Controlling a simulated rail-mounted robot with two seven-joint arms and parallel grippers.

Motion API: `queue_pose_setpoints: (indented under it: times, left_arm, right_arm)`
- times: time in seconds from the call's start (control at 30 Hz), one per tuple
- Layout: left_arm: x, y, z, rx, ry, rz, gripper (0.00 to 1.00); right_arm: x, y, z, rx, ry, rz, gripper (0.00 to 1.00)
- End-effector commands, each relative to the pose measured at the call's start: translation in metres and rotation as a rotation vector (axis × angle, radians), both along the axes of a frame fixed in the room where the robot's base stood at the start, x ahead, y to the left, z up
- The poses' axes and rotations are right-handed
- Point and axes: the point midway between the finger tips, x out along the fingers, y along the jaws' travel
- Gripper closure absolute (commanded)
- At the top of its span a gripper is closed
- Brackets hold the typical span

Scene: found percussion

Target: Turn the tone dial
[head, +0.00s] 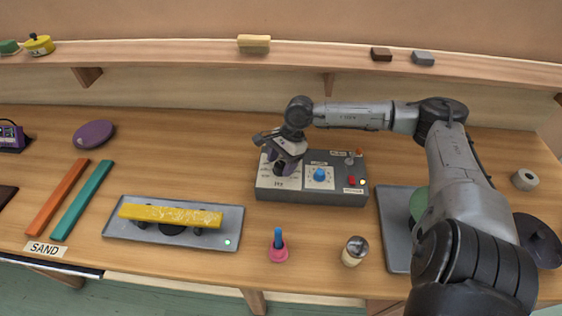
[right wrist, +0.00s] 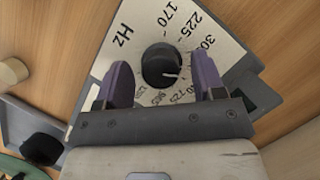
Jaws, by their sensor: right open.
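The tone dial is a black round knob (right wrist: 161,65) with a white pointer line, on a pale plate (right wrist: 133,40) marked "Hz" and ringed with numbers. In the head view the plate is the left part of a grey control box (head: 310,194) on the table, and the knob (head: 281,168) is partly hidden by my gripper. My right gripper (right wrist: 162,73) is open, its two purple fingers on either side of the knob, with gaps between them and it. In the head view the right gripper (head: 283,158) is over the dial. My left gripper is not in view.
A blue knob (head: 319,174) and a red button (head: 351,181) sit right of the dial on the box. A grey plate with a yellow bar (head: 170,215) lies to the left. A pink-and-blue object (head: 278,248) and a shaker (head: 354,251) stand in front.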

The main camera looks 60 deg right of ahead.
Motion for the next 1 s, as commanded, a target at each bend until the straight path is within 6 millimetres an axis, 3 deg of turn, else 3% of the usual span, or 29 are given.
queue_pose_setpoints:
  times: [0.27,0.6,0.77,1.0]
  left_arm:
    - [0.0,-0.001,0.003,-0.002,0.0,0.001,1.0]
    - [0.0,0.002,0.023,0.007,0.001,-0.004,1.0]
    - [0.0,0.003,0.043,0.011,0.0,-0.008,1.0]
    - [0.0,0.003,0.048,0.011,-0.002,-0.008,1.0]
  right_arm:
    - [-0.002,-0.005,0.011,-0.004,0.002,-0.001,0.37]
    - [-0.009,-0.022,0.057,-0.009,0.005,-0.001,0.37]
    - [-0.012,-0.032,0.086,-0.007,0.001,-0.002,0.37]
    - [-0.017,-0.044,0.114,-0.002,-0.002,-0.001,0.37]
